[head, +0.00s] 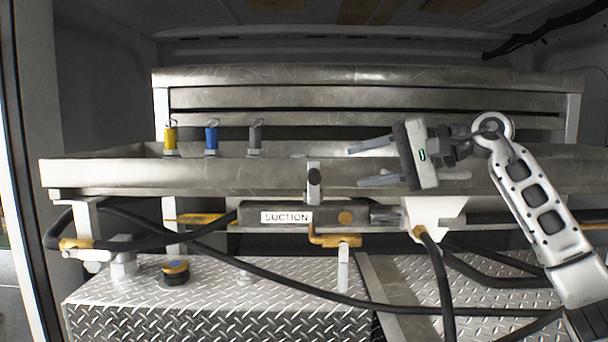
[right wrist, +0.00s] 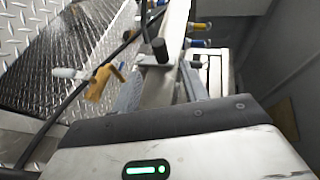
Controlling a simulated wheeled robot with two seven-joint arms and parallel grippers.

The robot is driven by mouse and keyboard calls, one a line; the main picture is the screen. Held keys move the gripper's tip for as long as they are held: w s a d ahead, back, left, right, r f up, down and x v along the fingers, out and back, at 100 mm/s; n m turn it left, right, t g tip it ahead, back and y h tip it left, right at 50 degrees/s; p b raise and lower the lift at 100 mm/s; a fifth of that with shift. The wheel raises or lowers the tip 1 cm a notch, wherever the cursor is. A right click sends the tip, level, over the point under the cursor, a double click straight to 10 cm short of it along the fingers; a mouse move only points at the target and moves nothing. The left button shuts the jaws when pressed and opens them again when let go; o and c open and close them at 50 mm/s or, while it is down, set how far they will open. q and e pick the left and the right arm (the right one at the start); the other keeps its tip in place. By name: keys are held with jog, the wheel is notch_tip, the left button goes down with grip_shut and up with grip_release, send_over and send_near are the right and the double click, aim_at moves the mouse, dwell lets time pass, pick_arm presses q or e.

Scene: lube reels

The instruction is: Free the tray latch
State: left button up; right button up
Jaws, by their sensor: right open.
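The tray latch appears to be the small upright bracket with a black knob (head: 314,176) on the front wall of the metal tray (head: 130,175). The knob also shows in the right wrist view (right wrist: 160,50), just beyond the fingertips. My right gripper (head: 355,167) is open and empty, its two fingers pointing left toward the latch. In the head view the fingertips are a little to the right of the knob, apart from it. In the right wrist view the tray's edge runs between the fingers. My left gripper is not in view.
Yellow (head: 171,139), blue (head: 211,139) and grey (head: 254,139) fittings stand along the tray, left of the latch. Below are a bar labelled SUCTION (head: 286,217), an orange handle (head: 335,240) and black hoses (head: 290,288). A diamond-plate box (head: 220,320) sits underneath.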

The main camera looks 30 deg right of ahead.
aim_at(306, 179)
jog(key=p+x, duration=0.3)
jog(key=x, duration=0.9)
jog(key=shift+w+a+p, duration=0.1)
jog(key=shift+w+p, duration=0.05)
jog(key=shift+p, duration=0.15)
grip_shut()
